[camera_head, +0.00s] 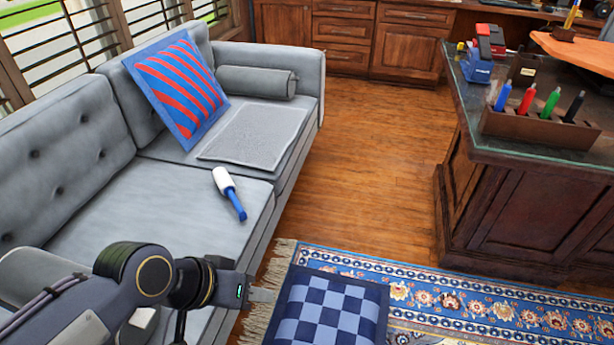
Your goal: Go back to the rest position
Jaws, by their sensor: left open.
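My left arm comes in from the lower left, across the front of the grey sofa (150,210). My left gripper (264,295) points right and is open. Its fingertips appear beside the left edge of a blue checkered cushion (330,310); I cannot tell whether they touch it. Nothing clearly sits between the fingers. The cushion's lower part is cut off by the bottom of the view. My right gripper is not in view.
A white-and-blue lint roller (229,192), a grey folded cloth (253,133) and a striped cushion (178,85) lie on the sofa. A wooden desk (510,215) stands at right. A patterned rug (450,295) covers the front floor. Wooden floor (370,150) between sofa and desk is clear.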

